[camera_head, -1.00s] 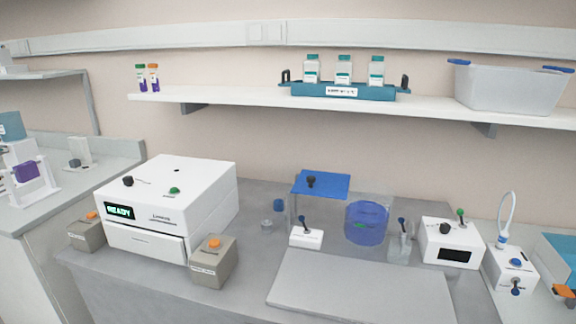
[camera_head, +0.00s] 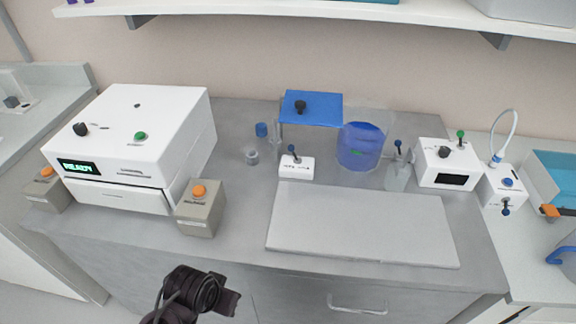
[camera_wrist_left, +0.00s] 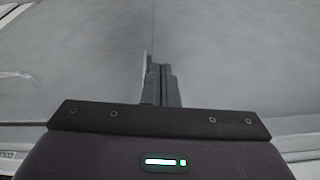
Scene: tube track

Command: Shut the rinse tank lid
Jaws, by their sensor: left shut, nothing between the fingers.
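The blue lid plate (camera_head: 322,108) with a black knob (camera_head: 300,106) sits raised at the back middle of the bench in the head view. It covers the left part of a clear-walled area, with a blue cylinder (camera_head: 361,147) standing uncovered to its right. The clear tank walls are hard to make out. My left gripper (camera_wrist_left: 160,84) is shut and empty in the wrist view, over plain grey surfaces. In the head view my dark left wrist shows low at the front, well short of the lid. My right gripper is not in view.
A white machine (camera_head: 140,143) stands at left, with a grey button box (camera_head: 201,213) beside it. A small white lever block (camera_head: 296,167) stands before the lid. A flat grey slab (camera_head: 361,226) lies at front. A white device (camera_head: 446,163) stands at right.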

